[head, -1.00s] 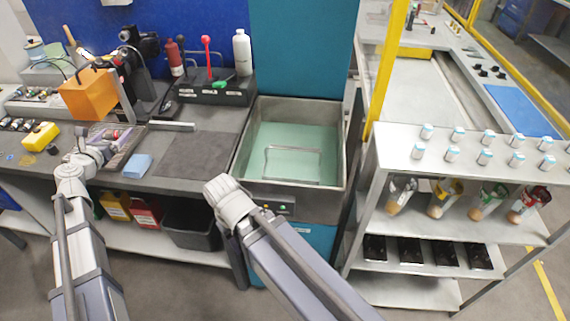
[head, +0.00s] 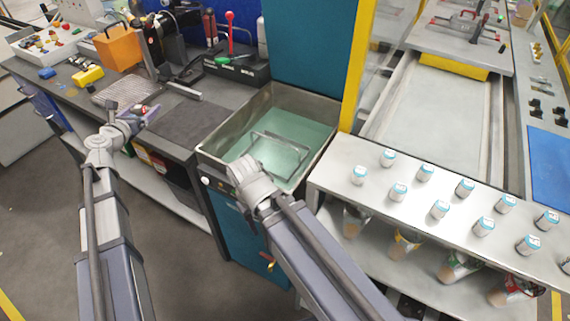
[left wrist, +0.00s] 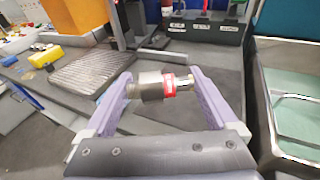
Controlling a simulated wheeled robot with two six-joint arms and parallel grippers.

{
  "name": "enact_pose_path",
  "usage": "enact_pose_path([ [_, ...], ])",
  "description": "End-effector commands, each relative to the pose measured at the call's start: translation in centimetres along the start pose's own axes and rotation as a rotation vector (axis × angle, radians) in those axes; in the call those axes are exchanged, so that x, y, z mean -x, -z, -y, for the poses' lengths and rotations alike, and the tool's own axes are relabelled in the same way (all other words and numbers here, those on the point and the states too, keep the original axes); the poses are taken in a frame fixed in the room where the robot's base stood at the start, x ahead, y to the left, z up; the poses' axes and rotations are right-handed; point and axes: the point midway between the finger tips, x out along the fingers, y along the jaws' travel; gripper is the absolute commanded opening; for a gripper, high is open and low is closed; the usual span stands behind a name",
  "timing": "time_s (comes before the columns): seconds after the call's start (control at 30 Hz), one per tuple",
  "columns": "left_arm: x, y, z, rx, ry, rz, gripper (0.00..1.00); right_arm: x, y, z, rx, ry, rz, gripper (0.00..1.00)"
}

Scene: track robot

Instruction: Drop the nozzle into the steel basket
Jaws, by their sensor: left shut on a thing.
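The nozzle (left wrist: 157,87) is a short silver cylinder with a red band and a brassy tip. My left gripper (left wrist: 162,84) is shut on it, one purple finger at each end, and it lies crosswise. In the head view my left gripper (head: 136,112) is above the front of the bench, left of the wash tank. The steel basket (head: 283,140) shows as a wire frame inside the tank, over a pale green bottom; my right wrist partly covers it. The wire also shows at the right edge of the left wrist view (left wrist: 297,98). My right gripper's fingers are hidden.
The wash tank (head: 222,136) has a raised metal rim. A dark mat (head: 188,125) and a ribbed tray (head: 122,90) lie on the bench. A shelf (head: 335,172) with several small jars stands right of the tank. My right forearm crosses in front of the tank.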

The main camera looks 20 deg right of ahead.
Motion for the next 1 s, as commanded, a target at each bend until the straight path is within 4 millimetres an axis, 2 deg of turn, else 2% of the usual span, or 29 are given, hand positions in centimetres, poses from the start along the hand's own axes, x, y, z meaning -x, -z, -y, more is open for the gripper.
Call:
enact_pose_path([
  [0.13,-0.2,0.0,0.6,-0.001,0.007,0.000,0.32,-0.1,0.0,0.0,0.000,0.000,0.000,0.50],
  [0.27,-1.3,0.0,3.3,-0.008,0.040,0.000,0.32,-0.2,0.0,0.0,0.000,0.000,0.000,0.50],
  [0.6,-5.0,0.0,16.2,-0.038,0.188,-0.002,0.32,-1.0,0.1,0.1,0.000,0.000,0.000,0.50],
  [0.8,-6.0,0.2,24.2,-0.056,0.277,-0.001,0.32,-1.4,0.1,0.1,0.000,0.000,0.000,0.50],
  [1.0,-6.3,0.5,31.4,-0.072,0.358,-0.001,0.32,-1.7,0.1,0.2,0.000,0.000,0.000,0.50],
])
